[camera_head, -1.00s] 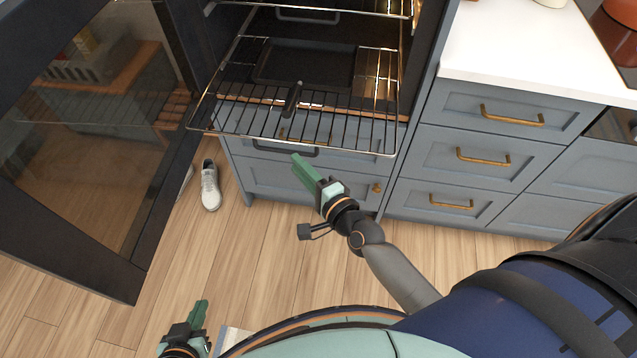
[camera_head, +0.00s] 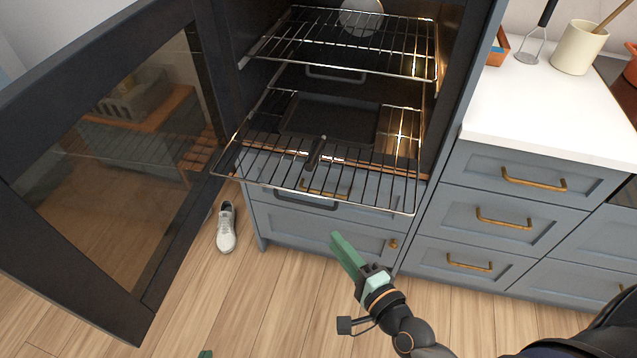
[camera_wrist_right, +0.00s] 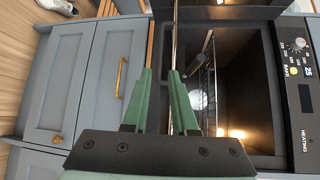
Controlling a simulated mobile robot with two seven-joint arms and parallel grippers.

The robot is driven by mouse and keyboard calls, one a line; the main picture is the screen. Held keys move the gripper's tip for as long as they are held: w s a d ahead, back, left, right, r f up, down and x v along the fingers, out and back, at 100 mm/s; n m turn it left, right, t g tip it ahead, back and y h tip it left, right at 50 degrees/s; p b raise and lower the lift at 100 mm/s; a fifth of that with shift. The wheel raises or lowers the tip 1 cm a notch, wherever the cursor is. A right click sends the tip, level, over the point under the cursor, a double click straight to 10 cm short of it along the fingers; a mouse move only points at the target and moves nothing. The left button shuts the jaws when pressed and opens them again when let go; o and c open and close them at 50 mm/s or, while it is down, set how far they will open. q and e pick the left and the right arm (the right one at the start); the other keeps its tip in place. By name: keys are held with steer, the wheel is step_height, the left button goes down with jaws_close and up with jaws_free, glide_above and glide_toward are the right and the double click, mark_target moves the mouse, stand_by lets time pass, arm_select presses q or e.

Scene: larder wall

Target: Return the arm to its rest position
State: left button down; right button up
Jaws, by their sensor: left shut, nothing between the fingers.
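My right gripper (camera_head: 347,252) is in front of the lower drawers below the oven, its green fingers pointing up toward the rack. In the right wrist view its two fingers (camera_wrist_right: 160,75) stand apart with nothing between them, so it is open and empty. Only a green tip of my left gripper (camera_head: 205,354) shows at the bottom edge of the head view; it is shut, and the rest is cut off.
The oven door (camera_head: 100,190) stands open at the left. A wire rack (camera_head: 370,190) sticks out of the oven above my right gripper, with a dark-handled item (camera_head: 315,153) at it. A shoe (camera_head: 226,228) lies on the floor. Drawers (camera_head: 500,225) stand at the right.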

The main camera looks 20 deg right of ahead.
steer(key=s+f+n+g+p, duration=0.2)
steer(key=s+n+g+p, duration=0.1)
steer(key=n, duration=0.6)
steer(key=s+f+n+g+h+p, duration=0.1)
steer(key=s+f+n+g+p, duration=0.2)
steer(key=n, duration=0.7)
steer(key=s+p, duration=0.2)
steer(key=s, duration=0.1)
steer(key=shift+s+d+f+n+g, duration=0.2)
steer(key=shift+s+f+n+g, duration=0.1)
steer(key=shift+s+g, duration=0.1)
